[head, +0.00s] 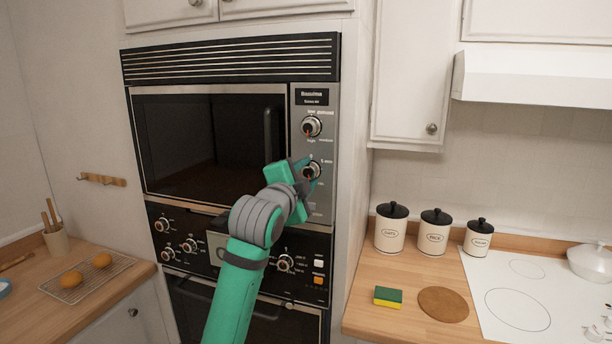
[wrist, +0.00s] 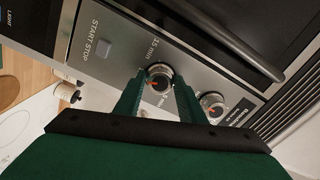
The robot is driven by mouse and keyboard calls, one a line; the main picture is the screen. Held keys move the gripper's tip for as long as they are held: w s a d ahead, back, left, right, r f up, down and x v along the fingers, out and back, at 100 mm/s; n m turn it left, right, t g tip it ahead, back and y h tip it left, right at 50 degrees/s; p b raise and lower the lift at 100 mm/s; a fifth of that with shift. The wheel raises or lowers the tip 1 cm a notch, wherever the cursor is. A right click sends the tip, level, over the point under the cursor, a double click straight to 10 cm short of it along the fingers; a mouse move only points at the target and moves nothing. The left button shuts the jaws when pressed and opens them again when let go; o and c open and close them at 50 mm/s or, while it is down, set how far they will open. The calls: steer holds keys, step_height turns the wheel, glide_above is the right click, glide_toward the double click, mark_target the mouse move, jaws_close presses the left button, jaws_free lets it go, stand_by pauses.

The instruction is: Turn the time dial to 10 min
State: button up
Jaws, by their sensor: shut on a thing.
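The time dial (head: 312,171) is the lower of two round knobs on the upper oven's silver control panel (head: 319,207). In the wrist view the time dial (wrist: 160,72) shows a silver rim and an orange pointer mark, with a "15 min" label beside it. My gripper (head: 304,171) reaches the dial from the left and partly covers it in the head view. In the wrist view its two green fingers (wrist: 159,84) stand on either side of the dial, shut on it. The exact pointer setting is too small to read.
A second knob (head: 311,126) sits just above the time dial. A dark oven door with a handle (wrist: 228,38) lies beside the panel. More knobs (head: 285,263) are below. The right counter holds canisters (head: 391,232) and a sponge (head: 388,297).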

steer(key=shift+f, duration=0.1)
stand_by(0.3)
steer(key=o, duration=1)
steer(key=shift+o, duration=0.2)
steer(key=v, duration=1)
steer(key=shift+s, duration=0.4)
steer(key=shift+a, duration=0.1)
